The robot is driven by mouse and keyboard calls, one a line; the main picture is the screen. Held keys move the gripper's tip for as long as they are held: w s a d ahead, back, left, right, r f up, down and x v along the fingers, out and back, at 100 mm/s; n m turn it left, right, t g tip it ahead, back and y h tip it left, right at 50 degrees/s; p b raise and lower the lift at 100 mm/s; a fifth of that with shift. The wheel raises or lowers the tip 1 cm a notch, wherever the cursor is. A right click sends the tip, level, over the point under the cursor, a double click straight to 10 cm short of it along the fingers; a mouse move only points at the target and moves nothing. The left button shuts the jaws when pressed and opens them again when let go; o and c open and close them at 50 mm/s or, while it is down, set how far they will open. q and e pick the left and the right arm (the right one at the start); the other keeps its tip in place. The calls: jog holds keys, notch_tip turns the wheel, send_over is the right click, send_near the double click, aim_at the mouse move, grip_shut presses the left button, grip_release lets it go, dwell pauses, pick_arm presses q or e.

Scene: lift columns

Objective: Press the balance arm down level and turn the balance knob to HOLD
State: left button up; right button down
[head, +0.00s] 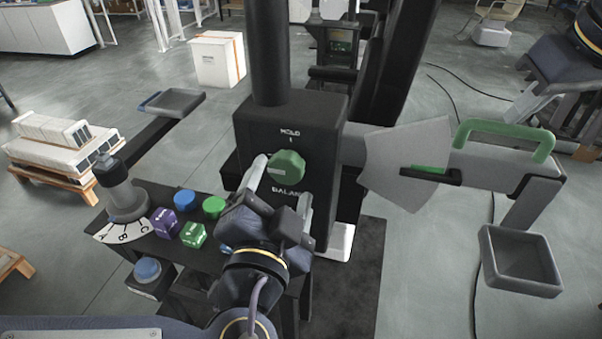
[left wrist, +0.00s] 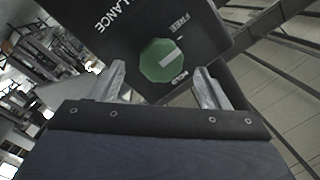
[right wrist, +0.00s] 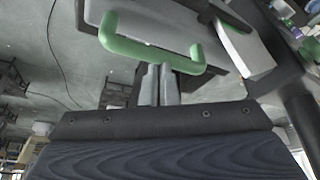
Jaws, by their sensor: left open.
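A green balance knob (head: 287,167) sits on the black column box, with HOLD above it and BALANCE below. Its white mark points left in the head view; the left wrist view (left wrist: 160,61) shows it toward FREE. My left gripper (head: 281,186) is open, its fingers on either side of the knob, with no grip seen. The grey balance arm (head: 485,170) runs right, with a green handle (head: 505,130) on top. A dark pointer (head: 440,176) lies by the green band on the pale plate (head: 408,150). My right gripper (right wrist: 163,84) is shut, fingertips at the handle bar (right wrist: 150,55); contact is unclear.
A grey tray (head: 520,260) is at the balance arm's right end. Another tray (head: 175,101) lies farther back left.

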aim_at(288, 165)
pick_arm(q)
jog(key=shift+w+d, duration=0.15)
jog(key=shift+w, duration=1.3)
pick_arm(e)
jog(key=shift+f, duration=0.1)
pick_arm(q)
jog(key=shift+c, duration=0.3)
jog(key=c, duration=0.9)
